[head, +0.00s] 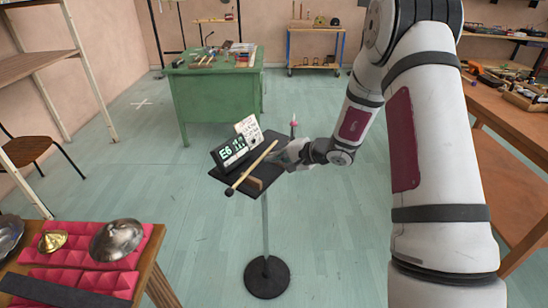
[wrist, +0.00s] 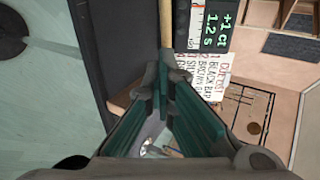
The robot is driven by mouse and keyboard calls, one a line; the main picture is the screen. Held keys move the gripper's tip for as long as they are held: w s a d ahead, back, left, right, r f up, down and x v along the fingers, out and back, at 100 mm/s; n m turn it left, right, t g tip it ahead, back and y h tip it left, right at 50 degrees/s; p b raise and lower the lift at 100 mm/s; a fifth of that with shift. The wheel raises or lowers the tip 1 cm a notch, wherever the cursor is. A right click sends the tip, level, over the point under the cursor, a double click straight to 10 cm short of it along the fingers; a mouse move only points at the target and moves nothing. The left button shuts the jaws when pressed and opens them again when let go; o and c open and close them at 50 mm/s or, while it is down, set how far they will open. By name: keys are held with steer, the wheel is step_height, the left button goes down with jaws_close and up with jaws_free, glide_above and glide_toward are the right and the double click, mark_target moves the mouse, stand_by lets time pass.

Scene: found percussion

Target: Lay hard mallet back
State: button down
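The mallet (head: 254,166) has a pale wooden stick and a dark head at its near left end. It lies across the view over the small black stand tray (head: 218,174), with its head by the tray's front edge. My gripper (head: 281,157) is at the tray's right side, by the stick. In the wrist view my fingertips (wrist: 161,78) come together around the stick (wrist: 166,25), which runs up from between them; the mallet's head is out of that view. I cannot tell whether the stick touches the tray or a rest.
A small display reading E6 (head: 234,152) and a white card (head: 249,129) stand at the tray's back. A brown block (head: 254,183) is near its front edge. A green desk (head: 215,95) with sticks stands behind; a table with metal bowls (head: 117,240) is at front left.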

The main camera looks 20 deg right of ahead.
steer(key=shift+f+b, duration=0.3)
steer(key=shift+b, duration=0.25)
stand_by(0.4)
steer(key=c, duration=1.9)
jaws_free()
steer(key=v, duration=1.2)
